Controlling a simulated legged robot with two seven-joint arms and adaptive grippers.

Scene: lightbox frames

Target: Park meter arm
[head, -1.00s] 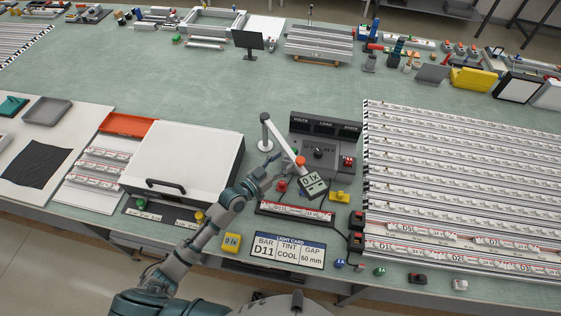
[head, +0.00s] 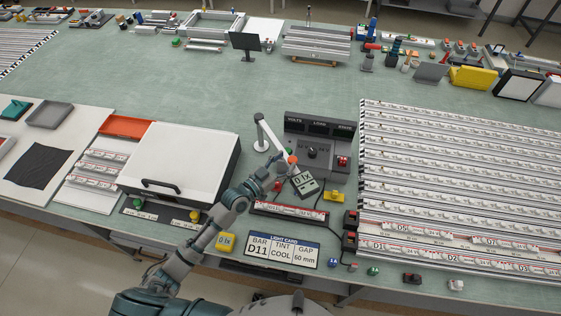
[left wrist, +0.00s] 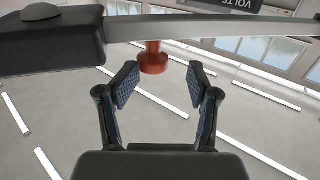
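The meter arm (head: 275,137) is a pale jointed bar on a post left of the dark readout panel (head: 318,140). It slants toward the bench front and carries an orange-red knob (head: 292,160) and a square meter head (head: 304,183) reading about 0.1x. My left gripper (head: 282,165) is just left of the knob in the head view. In the left wrist view the left gripper (left wrist: 161,72) is open, with the red knob (left wrist: 153,58) hanging under the grey bar (left wrist: 200,28), between and just beyond the fingertips. Contact is not visible. My right gripper is not in view.
A labelled bar (head: 290,210) lies below the meter head. A light card (head: 283,249) reads BAR D11, TINT COOL; its gap figure is small. A white-lidded box (head: 185,165) is left of my arm. Racks of bars (head: 460,180) fill the right.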

